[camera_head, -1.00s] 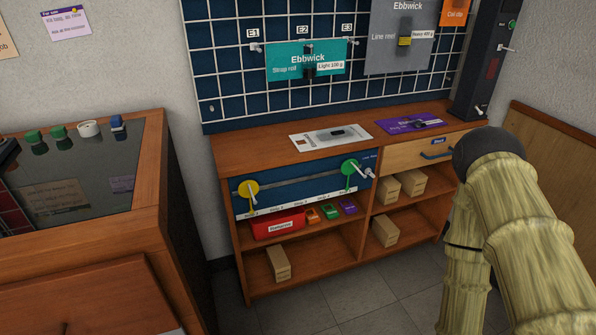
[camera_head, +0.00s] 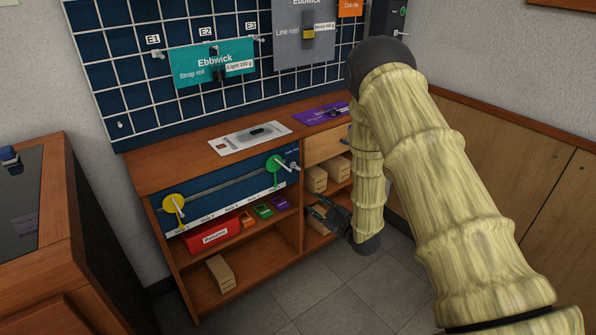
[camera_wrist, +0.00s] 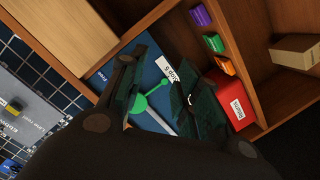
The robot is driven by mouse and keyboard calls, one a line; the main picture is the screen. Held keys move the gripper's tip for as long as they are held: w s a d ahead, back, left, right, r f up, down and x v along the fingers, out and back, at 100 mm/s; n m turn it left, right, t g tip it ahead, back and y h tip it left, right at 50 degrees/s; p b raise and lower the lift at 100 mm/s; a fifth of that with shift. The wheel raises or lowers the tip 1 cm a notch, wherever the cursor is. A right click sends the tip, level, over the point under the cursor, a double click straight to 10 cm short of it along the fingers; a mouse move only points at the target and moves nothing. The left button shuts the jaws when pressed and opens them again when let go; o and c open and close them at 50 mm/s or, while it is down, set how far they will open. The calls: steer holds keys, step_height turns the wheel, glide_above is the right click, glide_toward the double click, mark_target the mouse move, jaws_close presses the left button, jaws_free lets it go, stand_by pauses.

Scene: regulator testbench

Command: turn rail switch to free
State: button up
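A blue rail panel (camera_head: 225,192) forms the front of the cabinet's left half. My gripper (camera_head: 319,209) is right of and below the green disc, in front of the right shelves, apart from the panel. In the wrist view the open fingers (camera_wrist: 160,94) frame the green disc (camera_wrist: 138,104) and part of its lever, with nothing held. Which part is the rail switch, and its set position, I cannot tell.
A red box (camera_head: 212,234) and several small coloured items lie on the shelf below the panel. Brown boxes (camera_head: 316,179) stand on the right shelves. A drawer (camera_head: 326,146) is behind my arm. A teal card (camera_head: 212,64) hangs on the grid wall.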

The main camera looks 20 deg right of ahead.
mark_target(298, 168)
steer(key=w+r+n+t+y, duration=0.2)
steer(key=w+r, duration=0.2)
steer(key=r, duration=0.2)
steer(key=x, duration=0.3)
steer(key=b+x, duration=0.1)
steer(key=x, duration=0.6)
steer(key=shift+w+d+f+b, duration=0.15)
steer(key=shift+w+d+b, duration=0.1)
steer(key=shift+b, duration=0.1)
jaws_close()
